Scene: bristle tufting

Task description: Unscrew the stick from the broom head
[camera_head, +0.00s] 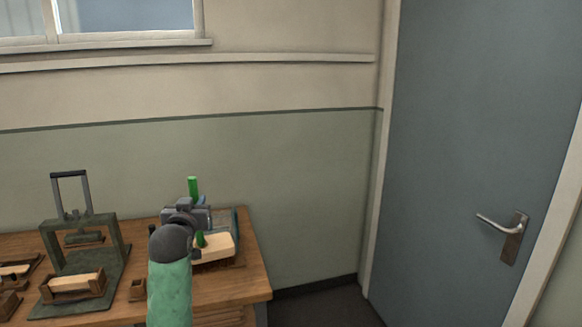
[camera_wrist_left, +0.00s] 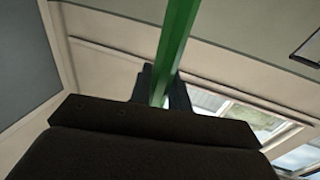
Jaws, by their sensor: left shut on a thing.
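The green stick (camera_head: 193,187) stands about upright at the right end of the workbench, its top showing above my left gripper (camera_head: 197,212). A short green piece also shows just below the gripper. The pale broom head (camera_head: 222,246) lies under it on the bench, partly hidden by my left arm. My left gripper is shut on the stick. In the left wrist view the stick (camera_wrist_left: 178,40) runs between the dark fingers (camera_wrist_left: 160,88). Whether the stick's lower end is still in the broom head cannot be told. My right gripper is not in view.
A dark press with a handle (camera_head: 82,235) stands on the wooden workbench (camera_head: 258,287) to the left, with a pale block (camera_head: 76,283) in a wooden holder before it. A small wooden box (camera_head: 137,290) sits between. The wall is close behind; a grey door (camera_head: 470,130) is at right.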

